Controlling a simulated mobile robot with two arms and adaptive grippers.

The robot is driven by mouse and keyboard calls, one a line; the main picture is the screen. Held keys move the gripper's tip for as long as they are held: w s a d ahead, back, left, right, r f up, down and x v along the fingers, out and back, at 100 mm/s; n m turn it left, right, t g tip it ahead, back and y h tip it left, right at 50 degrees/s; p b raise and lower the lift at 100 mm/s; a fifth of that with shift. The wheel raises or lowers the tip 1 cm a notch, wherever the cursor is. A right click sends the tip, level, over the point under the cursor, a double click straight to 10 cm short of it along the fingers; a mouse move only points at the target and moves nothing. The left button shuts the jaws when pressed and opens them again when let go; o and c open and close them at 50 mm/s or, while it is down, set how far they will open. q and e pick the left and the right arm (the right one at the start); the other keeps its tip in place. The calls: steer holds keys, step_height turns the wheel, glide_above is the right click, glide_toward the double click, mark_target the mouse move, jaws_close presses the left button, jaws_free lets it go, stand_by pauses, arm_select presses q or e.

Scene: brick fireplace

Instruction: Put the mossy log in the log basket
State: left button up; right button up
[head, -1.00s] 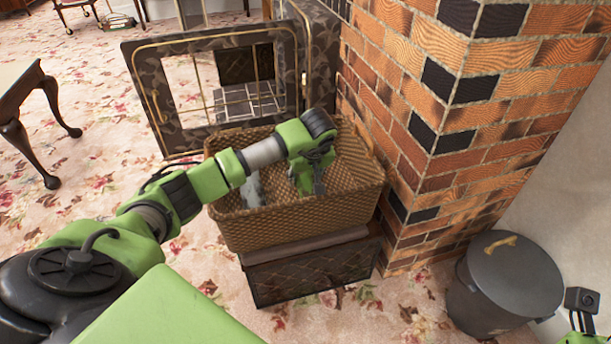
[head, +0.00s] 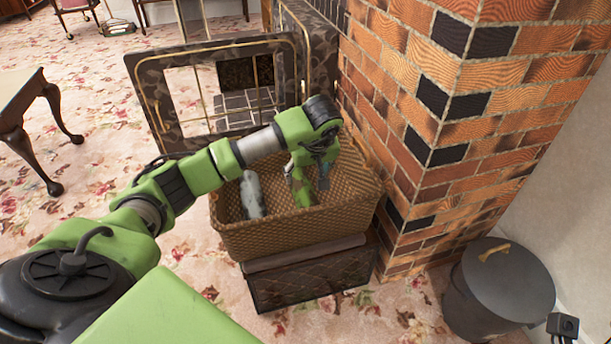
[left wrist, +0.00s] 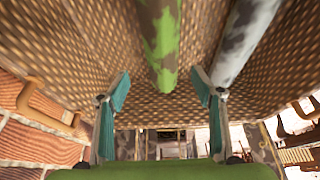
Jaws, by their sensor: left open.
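The mossy log (head: 303,192), green with brown patches, is inside the wicker log basket (head: 290,232). It shows in the left wrist view (left wrist: 162,45) with its near end in line with the gap between my fingers. My left gripper (head: 309,172) is over the basket, pointing down into it. In the left wrist view the left gripper (left wrist: 160,82) is open, its teal fingers apart on either side of the log's end and not closed on it. The log's lower end is hidden in the head view. My right gripper is not in view.
A grey-white log (head: 252,194) is also in the basket, left of the mossy one. The basket stands on a dark box (head: 310,275). A brick pillar (head: 425,130) rises close on the right, with a lidded bin (head: 500,290) beyond. A fire screen (head: 170,95) stands behind.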

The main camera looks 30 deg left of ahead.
arm_select(q)
steer(key=shift+p+v, duration=0.5)
steer(key=shift+v, duration=1.75)
